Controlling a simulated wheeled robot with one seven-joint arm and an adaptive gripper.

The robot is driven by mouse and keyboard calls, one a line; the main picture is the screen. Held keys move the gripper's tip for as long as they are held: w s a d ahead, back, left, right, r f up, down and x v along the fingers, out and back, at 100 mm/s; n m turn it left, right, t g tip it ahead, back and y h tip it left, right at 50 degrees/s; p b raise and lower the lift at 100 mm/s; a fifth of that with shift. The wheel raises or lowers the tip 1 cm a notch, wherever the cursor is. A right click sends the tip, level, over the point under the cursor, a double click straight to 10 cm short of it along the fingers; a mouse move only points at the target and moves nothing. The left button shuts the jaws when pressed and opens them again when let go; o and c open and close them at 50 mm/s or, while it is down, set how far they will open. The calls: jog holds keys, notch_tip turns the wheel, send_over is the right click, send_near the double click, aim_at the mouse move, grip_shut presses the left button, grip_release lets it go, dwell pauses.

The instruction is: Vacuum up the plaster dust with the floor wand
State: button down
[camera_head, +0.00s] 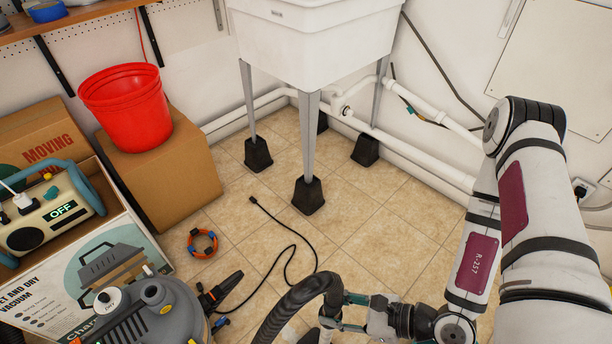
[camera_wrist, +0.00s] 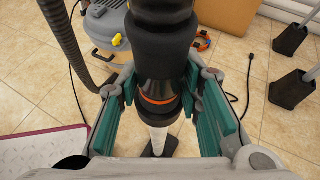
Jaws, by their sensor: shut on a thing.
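My gripper (camera_wrist: 160,98) is shut on the floor wand (camera_wrist: 160,62), its teal fingers on both sides of the black upper part. Below an orange ring, the wand's pale tube runs down to a dark foot (camera_wrist: 168,146) near the tiles. In the head view my gripper (camera_head: 345,312) is at the bottom centre, beside the curved black hose (camera_head: 300,291). The grey vacuum (camera_head: 150,312) stands at the bottom left and also shows in the wrist view (camera_wrist: 106,24). I cannot make out plaster dust for certain.
A black cord (camera_head: 291,247) lies loose on the tiles, its end free. An orange coil (camera_head: 202,243) lies nearby. A white sink (camera_head: 310,40) stands on legs with black feet.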

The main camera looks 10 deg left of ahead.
jog(key=shift+s+a, duration=0.25)
jog(key=shift+a, duration=0.1)
jog(key=shift+w+a+p, duration=0.3)
jog(key=shift+w+a, duration=0.65)
jog(key=shift+a, duration=0.2)
jog(key=shift+w+a+p, duration=0.3)
jog(key=shift+w+a, duration=0.6)
jog(key=shift+a, duration=0.2)
jog(key=w+a+p, duration=0.1)
jog(key=w+a, duration=0.2)
jog(key=a, duration=0.1)
jog(key=shift+w+a, duration=0.35)
jog(key=shift+a, duration=0.05)
dwell(0.4)
jog(key=shift+w+a+p, duration=0.2)
jog(key=shift+w+a, duration=0.75)
jog(key=shift+a, duration=0.25)
jog(key=shift+w+a+p, duration=0.2)
jog(key=shift+w+a, duration=0.7)
jog(key=shift+a, duration=0.25)
